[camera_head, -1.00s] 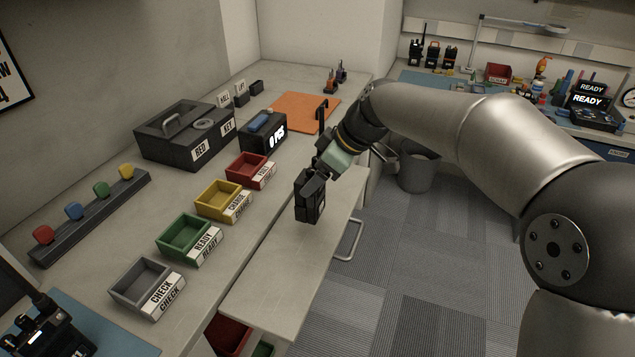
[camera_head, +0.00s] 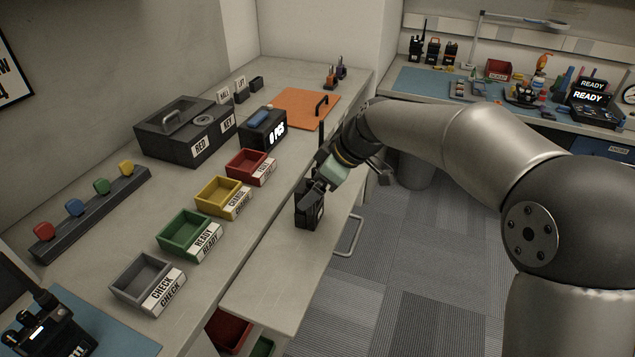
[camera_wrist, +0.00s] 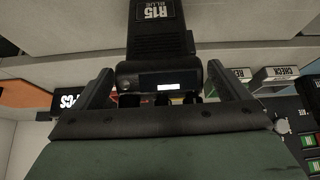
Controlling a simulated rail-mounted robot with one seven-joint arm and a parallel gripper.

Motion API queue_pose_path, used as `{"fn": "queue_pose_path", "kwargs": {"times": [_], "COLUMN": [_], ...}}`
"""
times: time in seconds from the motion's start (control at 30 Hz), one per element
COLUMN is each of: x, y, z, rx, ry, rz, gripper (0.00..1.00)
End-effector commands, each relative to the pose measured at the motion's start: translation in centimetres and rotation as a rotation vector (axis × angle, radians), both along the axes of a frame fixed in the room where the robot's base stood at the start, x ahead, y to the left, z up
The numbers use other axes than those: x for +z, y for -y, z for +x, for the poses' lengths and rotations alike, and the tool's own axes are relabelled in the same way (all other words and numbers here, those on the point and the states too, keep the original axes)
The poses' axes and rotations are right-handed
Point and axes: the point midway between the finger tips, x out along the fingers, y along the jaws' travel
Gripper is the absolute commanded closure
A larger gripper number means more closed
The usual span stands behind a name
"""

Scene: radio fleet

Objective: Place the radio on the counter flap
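The radio (camera_head: 309,212) is a black handheld, upright with its antenna pointing up. In the wrist view the radio (camera_wrist: 157,40) carries a label reading R15 BLUE and sits between my two fingers. My gripper (camera_head: 316,189) is shut on its upper part. The counter flap (camera_head: 275,275) is the pale board along the front of the counter. The radio's base is over the far part of the flap, at or very near its surface; I cannot tell whether it touches.
Red (camera_head: 250,166), yellow (camera_head: 222,196), green (camera_head: 190,234) and grey (camera_head: 147,281) trays line the counter left of the flap. A black box (camera_head: 263,130) and an orange mat (camera_head: 303,107) lie farther back. The near flap is clear.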

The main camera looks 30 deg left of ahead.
Motion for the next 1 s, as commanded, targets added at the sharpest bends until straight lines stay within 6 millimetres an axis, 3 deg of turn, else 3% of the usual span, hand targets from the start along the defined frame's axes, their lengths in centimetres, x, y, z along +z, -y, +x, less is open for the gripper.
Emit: {"fn": "queue_pose_path", "kwargs": {"times": [0.27,0.7,1.0], "x": [1.1,8.5,10.4], "y": [0.5,5.1,6.3], "z": [0.2,1.4,1.6], "rx": [-0.002,-0.002,0.001], "ry": [0.002,0.002,0.001], "rz": [0.002,0.002,0.000], "gripper": [0.05,0.05,0.05]}}
